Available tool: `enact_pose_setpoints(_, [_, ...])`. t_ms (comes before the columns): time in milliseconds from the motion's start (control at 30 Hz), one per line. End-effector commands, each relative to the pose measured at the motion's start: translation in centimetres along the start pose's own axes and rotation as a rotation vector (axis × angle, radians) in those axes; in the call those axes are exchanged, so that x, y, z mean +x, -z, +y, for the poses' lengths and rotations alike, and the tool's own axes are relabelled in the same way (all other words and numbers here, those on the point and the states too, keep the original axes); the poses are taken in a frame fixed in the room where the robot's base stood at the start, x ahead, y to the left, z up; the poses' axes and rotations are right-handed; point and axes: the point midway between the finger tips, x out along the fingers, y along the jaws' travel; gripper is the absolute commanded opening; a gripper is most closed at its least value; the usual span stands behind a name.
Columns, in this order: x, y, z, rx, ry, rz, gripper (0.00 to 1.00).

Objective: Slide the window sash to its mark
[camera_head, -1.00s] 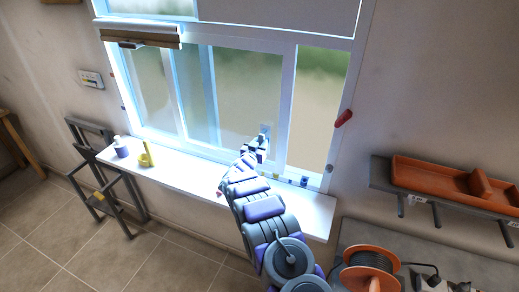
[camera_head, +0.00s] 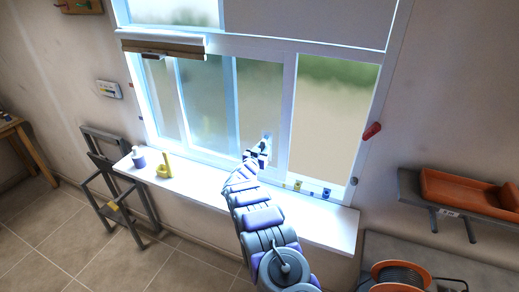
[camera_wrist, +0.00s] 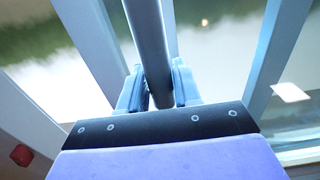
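The window sash (camera_head: 260,97) is a glass pane with a pale frame, and its right upright (camera_head: 287,115) stands near the middle of the window. A dark upright handle bar (camera_wrist: 148,40) passes between the fingers of my gripper (camera_wrist: 160,88) in the wrist view, with a finger close against each side, so it looks shut on the bar. In the head view my gripper (camera_head: 258,152) is at the sash's lower part, partly hiding the handle. A small yellow and blue piece (camera_head: 297,185) and a blue one (camera_head: 326,193) sit at the bottom rail; I cannot tell which is the mark.
A white sill (camera_head: 317,226) runs below, with a bottle (camera_head: 138,158) and a yellow object (camera_head: 163,166) at its left end. A red piece (camera_head: 372,131) is on the right frame. A shelf with an orange tray (camera_head: 465,193) and a cable reel (camera_head: 398,276) stand right.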

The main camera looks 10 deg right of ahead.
Motion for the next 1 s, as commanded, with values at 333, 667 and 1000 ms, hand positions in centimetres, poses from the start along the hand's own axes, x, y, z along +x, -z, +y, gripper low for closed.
enact_pose_setpoints(333, [-0.4,0.4,-0.5,-0.003,-0.005,0.010,0.53])
enact_pose_setpoints(667, [-1.1,0.2,-0.6,-0.004,-0.003,0.006,0.53])
enact_pose_setpoints(1000, [-4.8,0.1,-0.5,-0.004,-0.003,0.004,0.53])
